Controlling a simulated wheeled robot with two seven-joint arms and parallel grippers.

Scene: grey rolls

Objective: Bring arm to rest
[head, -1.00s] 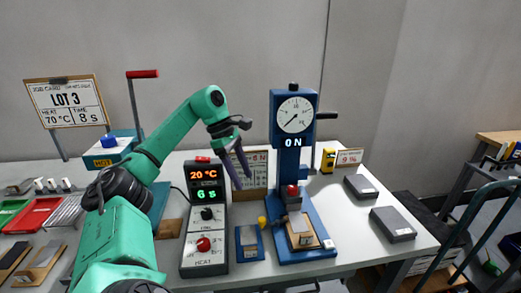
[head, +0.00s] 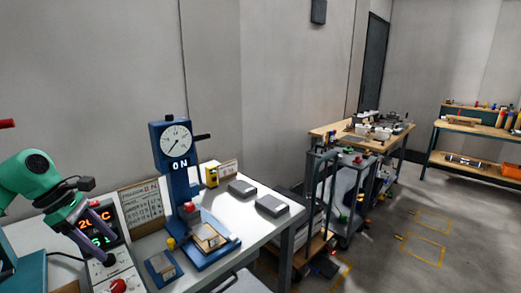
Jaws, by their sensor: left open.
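My left arm (head: 30,180) comes in from the left edge, green with a dark wrist. My left gripper (head: 86,232) is open, its dark purple fingers pointing down in front of the heat controller (head: 113,262). It overlaps part of the controller's red and green display. I cannot tell whether it touches the controller. No object shows between the fingers. My right arm and gripper are not in view.
A blue press (head: 170,170) with a dial and lit "ON" stands on the white table (head: 262,222). Two grey blocks (head: 242,188) lie right of it. A blue pad (head: 162,265) lies in front. A cart (head: 340,185) and workbench (head: 325,130) stand beyond; open floor lies right.

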